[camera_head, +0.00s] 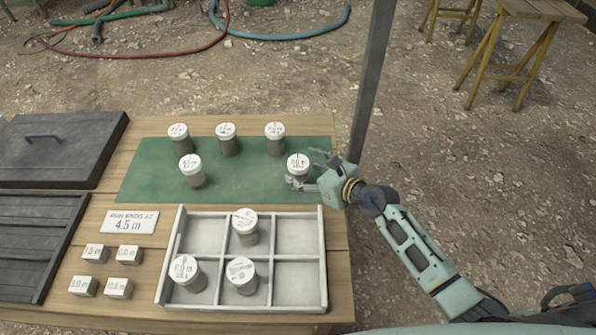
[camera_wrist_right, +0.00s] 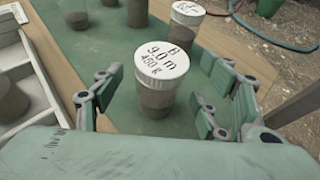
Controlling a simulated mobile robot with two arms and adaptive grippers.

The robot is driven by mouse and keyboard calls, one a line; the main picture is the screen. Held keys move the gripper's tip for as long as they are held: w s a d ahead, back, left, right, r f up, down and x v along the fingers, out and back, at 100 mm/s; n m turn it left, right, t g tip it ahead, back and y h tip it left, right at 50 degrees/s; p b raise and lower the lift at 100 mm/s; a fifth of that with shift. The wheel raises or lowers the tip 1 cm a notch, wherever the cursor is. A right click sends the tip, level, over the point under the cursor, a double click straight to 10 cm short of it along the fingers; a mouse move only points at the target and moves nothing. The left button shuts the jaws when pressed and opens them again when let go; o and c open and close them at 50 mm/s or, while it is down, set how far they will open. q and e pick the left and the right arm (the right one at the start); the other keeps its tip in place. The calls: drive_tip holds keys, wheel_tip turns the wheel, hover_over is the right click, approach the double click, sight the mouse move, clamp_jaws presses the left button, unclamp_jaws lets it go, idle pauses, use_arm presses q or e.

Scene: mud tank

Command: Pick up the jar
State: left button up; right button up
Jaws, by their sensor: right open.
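A jar with a white lid (camera_head: 298,161) stands upright at the right end of the green mat (camera_head: 250,193). In the right wrist view this jar (camera_wrist_right: 157,75) has a lid marked "B 9.0 m 450 g". My right gripper (camera_head: 306,170) is open, and its fingers (camera_wrist_right: 165,105) lie on either side of the jar, apart from it. Several more jars stand on the mat, among them one at the back right (camera_head: 275,138) and one at the front left (camera_head: 192,169). My left gripper is not in view.
A white divided tray (camera_head: 290,304) in front of the mat holds 3 jars. A sign reading "4.5 m" (camera_head: 129,221) and several small labelled blocks (camera_head: 95,253) are to its left. A dark post (camera_head: 372,75) rises behind the table's right edge.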

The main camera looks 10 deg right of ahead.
drive_tip(key=x, duration=0.2)
drive_tip(key=shift+w+a+f, duration=0.1)
drive_tip(key=shift+w+f, duration=0.05)
drive_tip(key=shift+w, duration=0.1)
drive_tip(key=shift+w+a, duration=0.1)
drive_tip(key=shift+w, duration=0.05)
drive_tip(key=shift+c, duration=1.4)
drive_tip(key=c, duration=1.3)
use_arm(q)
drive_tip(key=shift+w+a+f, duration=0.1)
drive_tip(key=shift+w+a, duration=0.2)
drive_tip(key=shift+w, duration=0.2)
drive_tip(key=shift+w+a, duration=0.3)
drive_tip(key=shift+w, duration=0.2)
use_arm(e)
drive_tip(key=shift+c, duration=0.6)
